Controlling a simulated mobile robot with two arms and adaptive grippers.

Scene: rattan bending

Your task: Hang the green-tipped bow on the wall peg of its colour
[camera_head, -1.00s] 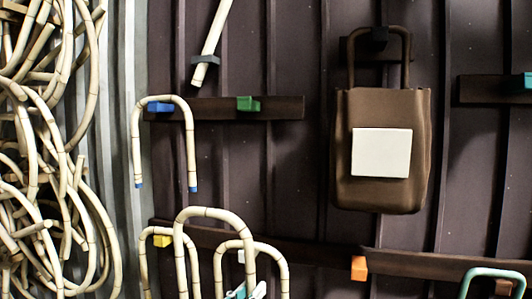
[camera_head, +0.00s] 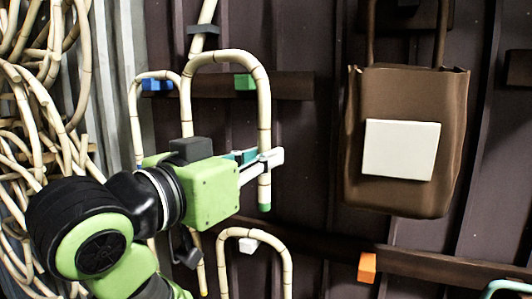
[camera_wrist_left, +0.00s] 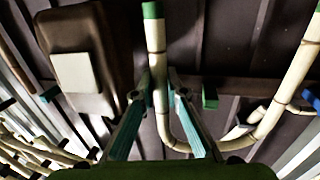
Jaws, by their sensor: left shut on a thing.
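The green-tipped bow (camera_head: 263,95) is upright, arch up, with a green tip (camera_head: 265,207) at the lower end of its right leg. My left gripper (camera_head: 262,160) is shut on that leg, above the tip. The green peg (camera_head: 246,82) shows between the bow's legs, below the arch; I cannot tell the gap in depth. In the left wrist view, both fingers (camera_wrist_left: 158,103) flank the bow's leg (camera_wrist_left: 156,60), and the green peg (camera_wrist_left: 209,97) is just right of it. The lower left leg is partly hidden behind my gripper. My right gripper is not seen.
A blue-pegged bow (camera_head: 136,120) hangs just left. Another bow (camera_head: 287,262) hangs on the white peg (camera_head: 248,245) below. An orange peg (camera_head: 367,268) is bare. A brown bag (camera_head: 405,195) hangs at the right. Rattan coils (camera_head: 35,110) fill the left side.

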